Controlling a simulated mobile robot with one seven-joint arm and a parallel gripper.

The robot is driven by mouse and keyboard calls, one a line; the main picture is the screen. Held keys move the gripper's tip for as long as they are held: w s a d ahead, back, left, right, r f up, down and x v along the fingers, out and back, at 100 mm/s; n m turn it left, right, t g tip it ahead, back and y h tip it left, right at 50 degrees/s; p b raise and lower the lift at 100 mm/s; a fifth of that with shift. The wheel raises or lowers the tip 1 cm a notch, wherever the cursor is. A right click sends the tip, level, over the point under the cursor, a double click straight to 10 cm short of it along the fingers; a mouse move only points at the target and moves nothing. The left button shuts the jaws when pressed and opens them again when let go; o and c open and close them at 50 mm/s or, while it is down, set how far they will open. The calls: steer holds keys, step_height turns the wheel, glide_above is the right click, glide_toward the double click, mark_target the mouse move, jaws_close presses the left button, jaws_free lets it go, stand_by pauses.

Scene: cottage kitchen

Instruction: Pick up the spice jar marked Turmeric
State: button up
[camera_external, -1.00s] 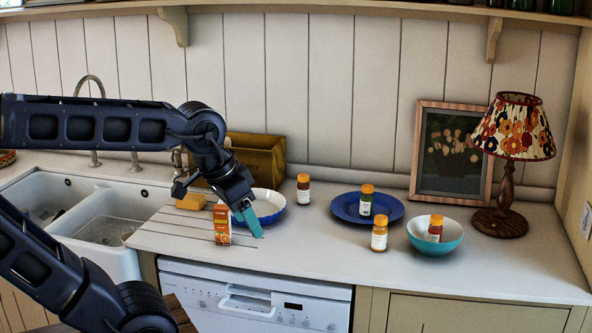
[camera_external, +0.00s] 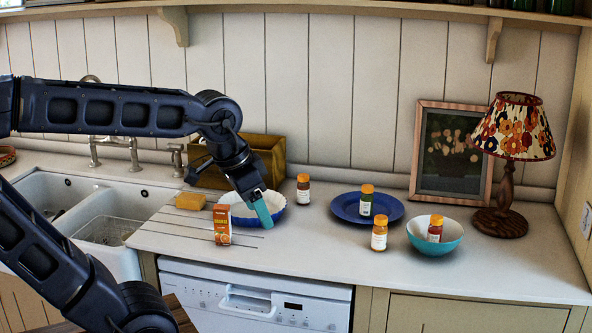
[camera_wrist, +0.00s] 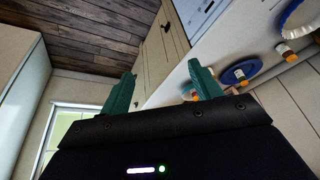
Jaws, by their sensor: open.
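Several orange-capped spice jars stand on the counter; their label words are too small to read. A jar with yellow-orange contents (camera_external: 379,235) stands in front of the blue plate. A jar with green contents (camera_external: 366,201) stands on that plate, a reddish jar (camera_external: 435,229) is in the teal bowl, and a dark brown jar (camera_external: 303,190) stands alone farther back. My gripper (camera_external: 264,216) is open and empty, pointing down beside the white bowl, left of all the jars. In the wrist view its two teal fingers (camera_wrist: 161,70) are apart with nothing between them.
The blue plate (camera_external: 340,212) and teal bowl (camera_external: 425,246) are at right. A lamp (camera_external: 506,185) and picture frame (camera_external: 417,150) stand behind. An orange carton (camera_external: 222,226), a yellow sponge (camera_external: 190,201) and a blue-rimmed white bowl (camera_external: 239,216) are near my gripper. The counter's front middle is clear.

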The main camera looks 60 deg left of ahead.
steer(key=w+a+r+m+g, duration=0.1)
steer(key=w+m, duration=0.2)
steer(key=w, duration=0.4)
steer(key=w+a+r+m, duration=0.2)
steer(key=w, duration=0.4)
steer(key=m+g, duration=0.3)
steer(key=m, duration=1)
glide_above(378, 215)
steer(key=f, duration=1.6)
steer(key=shift+s+d, duration=0.3)
steer(key=shift+d, duration=0.1)
steer(key=shift+w+a+f, duration=0.15)
steer(key=shift+w+f, duration=0.05)
steer(key=shift+f, duration=0.3)
step_height(378, 215, down, 10)
steer(key=shift+a+f, duration=0.1)
steer(key=shift+f, duration=0.15)
steer(key=c, duration=1.1)
